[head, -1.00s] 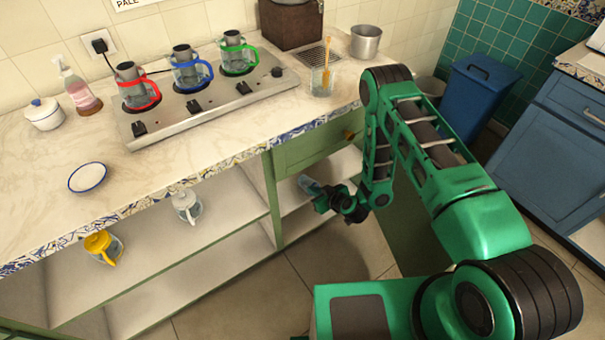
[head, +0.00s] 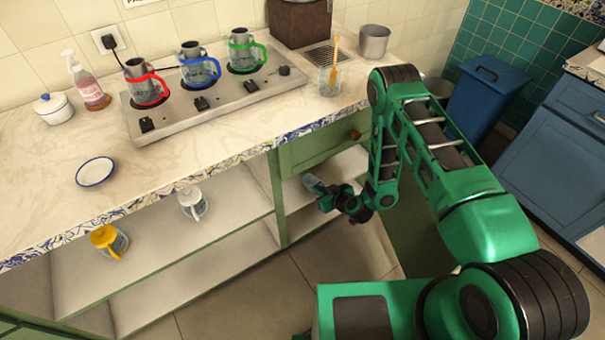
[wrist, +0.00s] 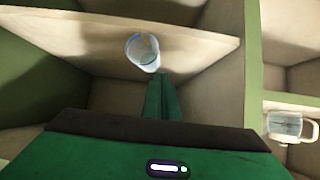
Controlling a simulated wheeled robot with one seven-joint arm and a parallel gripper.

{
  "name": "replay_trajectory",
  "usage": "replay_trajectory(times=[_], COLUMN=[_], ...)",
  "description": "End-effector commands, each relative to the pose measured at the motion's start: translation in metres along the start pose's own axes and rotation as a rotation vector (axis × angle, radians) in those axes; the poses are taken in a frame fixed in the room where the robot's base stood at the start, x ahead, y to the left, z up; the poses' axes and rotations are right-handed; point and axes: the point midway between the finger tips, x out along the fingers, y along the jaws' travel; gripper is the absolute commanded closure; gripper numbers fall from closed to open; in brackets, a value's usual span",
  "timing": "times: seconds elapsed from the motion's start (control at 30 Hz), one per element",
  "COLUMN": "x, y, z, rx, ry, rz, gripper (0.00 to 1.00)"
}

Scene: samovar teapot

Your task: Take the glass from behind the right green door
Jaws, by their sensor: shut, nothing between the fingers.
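A clear glass (head: 313,183) is in the open right compartment under the counter, just beyond my gripper (head: 326,202). In the wrist view the glass (wrist: 143,52) is on the pale shelf, ahead of the tips of my gripper (wrist: 160,78). The green fingers are together with nothing between them. I cannot tell whether they touch the glass. No closed door covers this compartment. A dark green panel (head: 408,238) stands at its right, partly behind my arm; I cannot tell whether it is the opened door.
A green drawer (head: 318,146) is above the compartment, and a green post (head: 277,200) borders it at left. The tiled floor (head: 335,258) in front is clear.

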Motion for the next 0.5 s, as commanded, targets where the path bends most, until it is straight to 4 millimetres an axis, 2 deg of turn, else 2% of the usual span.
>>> replay_trajectory(times=[0.43,0.5], x=[-0.008,-0.012], y=[-0.004,-0.002], z=[-0.015,-0.010], rx=[-0.001,0.000], ry=[-0.001,-0.004], rz=[-0.003,-0.001], gripper=[1.00,1.00])
